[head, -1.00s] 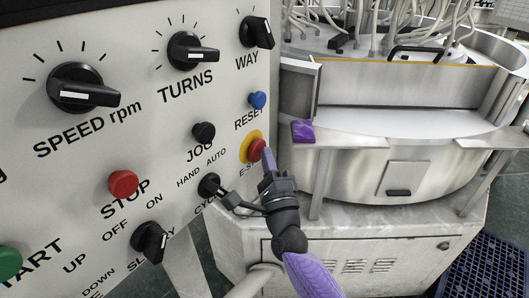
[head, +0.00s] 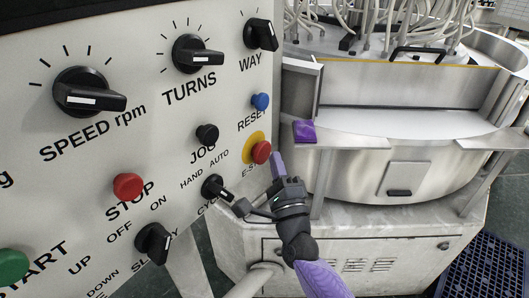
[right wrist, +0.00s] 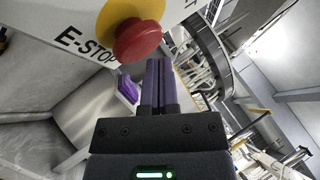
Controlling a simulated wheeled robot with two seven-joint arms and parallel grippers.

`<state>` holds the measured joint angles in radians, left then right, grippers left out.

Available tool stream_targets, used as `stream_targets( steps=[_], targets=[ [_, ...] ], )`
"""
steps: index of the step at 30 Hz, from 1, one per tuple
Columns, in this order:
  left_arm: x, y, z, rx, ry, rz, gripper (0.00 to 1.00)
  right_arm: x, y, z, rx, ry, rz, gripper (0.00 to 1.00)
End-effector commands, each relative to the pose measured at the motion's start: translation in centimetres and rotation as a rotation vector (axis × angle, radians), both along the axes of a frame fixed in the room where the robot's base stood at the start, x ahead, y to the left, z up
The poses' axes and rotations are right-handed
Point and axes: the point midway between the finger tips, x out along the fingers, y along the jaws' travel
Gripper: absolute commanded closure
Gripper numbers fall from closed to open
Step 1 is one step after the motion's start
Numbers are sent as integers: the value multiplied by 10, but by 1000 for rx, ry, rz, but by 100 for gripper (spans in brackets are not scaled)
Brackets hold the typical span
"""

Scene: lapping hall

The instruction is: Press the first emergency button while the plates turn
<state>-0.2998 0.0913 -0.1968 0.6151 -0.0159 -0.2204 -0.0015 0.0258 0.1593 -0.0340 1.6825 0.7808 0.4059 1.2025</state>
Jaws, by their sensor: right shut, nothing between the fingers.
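The red E-STOP button (head: 262,152) sits on a yellow disc at the right edge of the control panel. It looms large in the right wrist view (right wrist: 137,42), left of my fingertips. My right gripper (head: 276,157) is shut and empty, with purple fingers pointing up. Its fingertips are just right of the button, with a small gap in the head view. In the right wrist view the fingers (right wrist: 160,68) also show apart from the red cap. The plates inside the round metal machine (head: 365,165) are hidden, so I cannot tell whether they turn. My left gripper is out of view.
The panel also carries a red STOP button (head: 129,187), a blue RESET button (head: 260,101), a black JOG button (head: 207,134) and several black knobs. A purple block (head: 305,131) lies on the machine's ledge. A blue grid mat (head: 480,262) is on the floor.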

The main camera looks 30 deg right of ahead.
Motion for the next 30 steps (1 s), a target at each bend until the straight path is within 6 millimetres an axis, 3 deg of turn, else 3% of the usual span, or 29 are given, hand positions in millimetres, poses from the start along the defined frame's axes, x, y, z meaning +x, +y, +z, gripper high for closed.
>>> stream_targets(
  steps=[14, 30],
  targets=[
    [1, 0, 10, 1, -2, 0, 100, -40, -21, 0, 0, 1, -1, 100],
    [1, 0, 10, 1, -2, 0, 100, -42, -23, 0, 0, 0, -1, 100]
  ],
)
